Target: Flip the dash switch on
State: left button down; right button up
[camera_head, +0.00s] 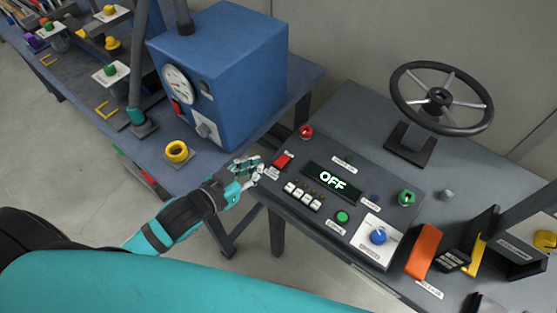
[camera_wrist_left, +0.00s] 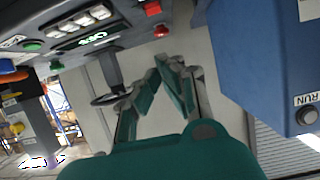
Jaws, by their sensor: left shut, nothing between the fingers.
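The dash panel (camera_head: 300,208) lies on the grey table, its lit display (camera_head: 332,179) reading OFF. A red rocker switch (camera_head: 283,160) sits at the panel's upper left corner; it also shows at the top of the left wrist view (camera_wrist_left: 152,7). Its exact tilt is too small to tell. My left gripper (camera_head: 258,170) is shut and empty, just left of the red rocker, near the panel's left edge. In the left wrist view its fingers (camera_wrist_left: 163,68) converge below the rocker, apart from it. My right gripper is not in view.
A red button (camera_head: 306,132), white keys (camera_head: 304,196), a green button (camera_head: 341,216) and a blue knob (camera_head: 378,236) share the panel. A steering wheel (camera_head: 440,97) stands behind. A blue box (camera_head: 235,80) on the left bench stands close to my left gripper. An orange lever (camera_head: 423,252) is at right.

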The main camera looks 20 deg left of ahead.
pick_arm(q)
jog(key=p, duration=0.2)
send_over(276, 172)
jog(key=w, duration=0.1)
notch_tip(276, 172, down, 3)
jog(key=shift+d+f, duration=0.15)
notch_tip(276, 172, down, 3)
jog(key=shift+s+r, duration=0.1)
jog(key=shift+s, duration=0.05)
jog(key=shift+s+f, duration=0.15)
jog(key=shift+f, duration=0.6)
jog(key=shift+f, duration=0.1)
jog(key=shift+s+f, duration=0.15)
jog(key=shift+f, duration=0.25)
jog(key=shift+r+p, duration=0.8)
jog(key=shift+p, duration=0.2)
